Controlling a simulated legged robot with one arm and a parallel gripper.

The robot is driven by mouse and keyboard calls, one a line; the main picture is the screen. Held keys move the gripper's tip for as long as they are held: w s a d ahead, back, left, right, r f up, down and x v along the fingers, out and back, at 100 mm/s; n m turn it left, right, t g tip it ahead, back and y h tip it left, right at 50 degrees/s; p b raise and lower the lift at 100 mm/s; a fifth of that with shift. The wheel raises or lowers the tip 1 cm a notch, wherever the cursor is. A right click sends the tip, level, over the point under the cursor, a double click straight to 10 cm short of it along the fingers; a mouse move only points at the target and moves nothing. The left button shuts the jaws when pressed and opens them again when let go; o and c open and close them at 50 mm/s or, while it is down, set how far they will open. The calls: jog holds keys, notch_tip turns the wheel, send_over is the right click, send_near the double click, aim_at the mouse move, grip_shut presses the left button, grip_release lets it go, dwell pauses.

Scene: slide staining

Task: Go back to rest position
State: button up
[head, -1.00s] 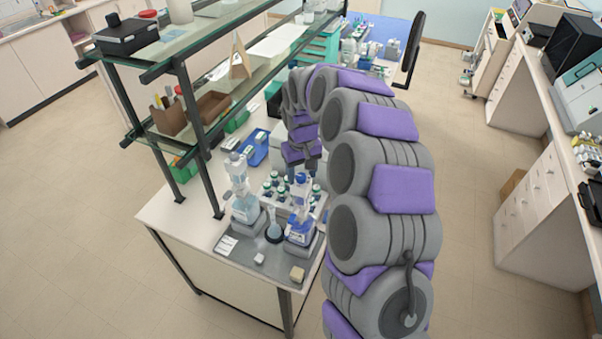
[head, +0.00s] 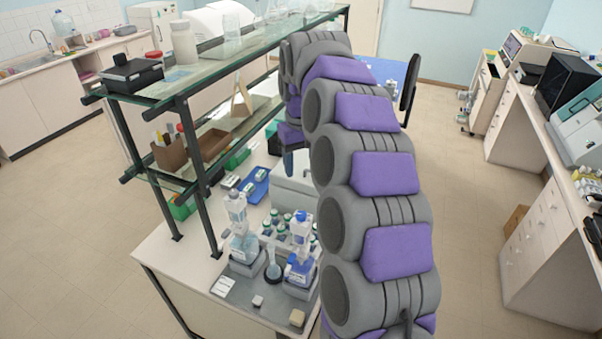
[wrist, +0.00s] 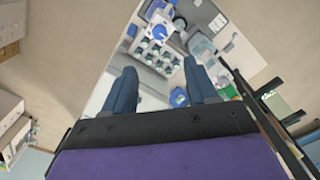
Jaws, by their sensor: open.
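My gripper (wrist: 162,90) is open in the wrist view, its two dark blue fingers apart with nothing between them. It points down at the bench from above. In the head view my gripper (head: 289,160) shows only in part, beside the shelf, above the bench; its far side is hidden. My grey and purple arm arches up from the lower right and folds over at the top. The bench holds a rack of several small bottles (head: 290,222), with two taller dispenser bottles (head: 238,215) (head: 301,232) in front on a grey tray (head: 258,308).
A glass shelf on dark posts (head: 196,165) stands left of my arm, close to the gripper. A black chair back (head: 409,90) is behind my arm.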

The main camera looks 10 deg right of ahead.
jog(key=shift+r, duration=0.3)
jog(key=s+f+b, duration=0.6)
jog(key=s+f, duration=0.3)
jog(key=s, duration=0.5)
jog(key=s+f+m+g+b, duration=0.1)
jog(key=s+f+b, duration=0.5)
jog(key=s+f, duration=0.3)
jog(key=s+f+m+b, duration=0.1)
jog(key=s+f+b, duration=0.5)
jog(key=s, duration=1.2)
notch_tip(320, 180, down, 4)
jog(key=shift+s+r+g, duration=0.25)
jog(key=shift+s+g, duration=0.05)
jog(key=shift+g, duration=0.1)
jog(key=shift+w+d, duration=0.1)
